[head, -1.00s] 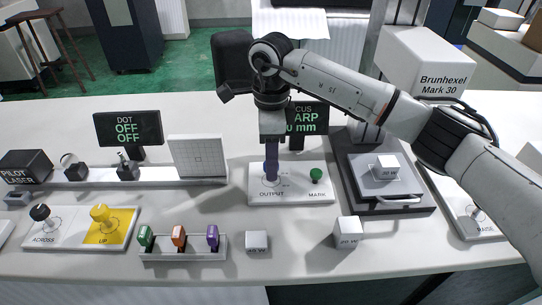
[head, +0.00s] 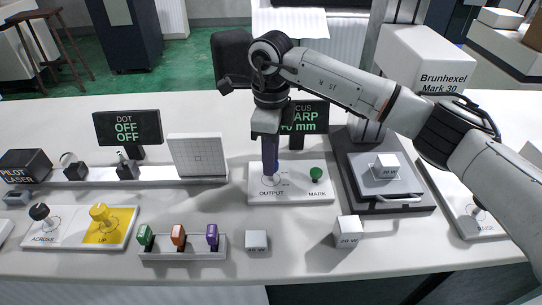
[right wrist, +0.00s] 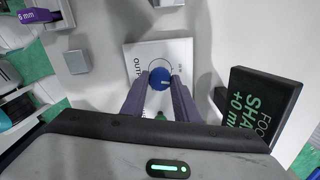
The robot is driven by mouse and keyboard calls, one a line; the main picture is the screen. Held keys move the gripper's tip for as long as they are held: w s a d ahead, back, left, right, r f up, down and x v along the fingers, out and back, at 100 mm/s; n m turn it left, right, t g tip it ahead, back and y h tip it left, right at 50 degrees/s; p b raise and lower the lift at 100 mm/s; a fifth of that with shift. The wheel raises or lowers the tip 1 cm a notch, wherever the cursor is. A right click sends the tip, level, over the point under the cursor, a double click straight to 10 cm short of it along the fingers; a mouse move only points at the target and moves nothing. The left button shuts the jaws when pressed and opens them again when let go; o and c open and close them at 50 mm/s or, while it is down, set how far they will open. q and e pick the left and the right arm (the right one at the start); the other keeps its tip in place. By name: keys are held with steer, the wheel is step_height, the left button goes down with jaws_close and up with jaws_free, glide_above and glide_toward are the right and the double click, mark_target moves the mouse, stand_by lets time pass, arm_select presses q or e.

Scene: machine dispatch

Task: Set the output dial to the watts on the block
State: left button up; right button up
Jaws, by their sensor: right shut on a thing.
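The output dial shows its blue top in the right wrist view (right wrist: 160,77), on a white panel (head: 258,197) marked OUTPUT and MARK. My right gripper (head: 271,172) points down over the panel and is shut on the dial; its fingers hide most of the dial and its scale in the head view. A pale block (head: 386,174) sits on the machine's dark bed; its small watt label is too blurred to read surely. A block marked 20 W (head: 348,239) and another pale block (head: 257,246), seemingly 40 W, stand on the table front. My left gripper is out of view.
A green MARK button (head: 316,173) is right of the dial. A focus screen (head: 309,117) stands behind, partly covered by my arm. A rack (head: 184,254) with coloured pieces is front left. The Brunhexel Mark 30 machine (head: 428,62) stands right.

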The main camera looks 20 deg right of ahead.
steer(key=m, duration=0.4)
steer(key=shift+m, duration=0.3)
steer(key=m, duration=0.4)
steer(key=shift+m, duration=0.3)
steer(key=o, duration=1.1)
steer(key=shift+c, duration=0.2)
step_height(320, 180, up, 10)
steer(key=shift+r+b, duration=0.2)
steer(key=shift+b, duration=0.25)
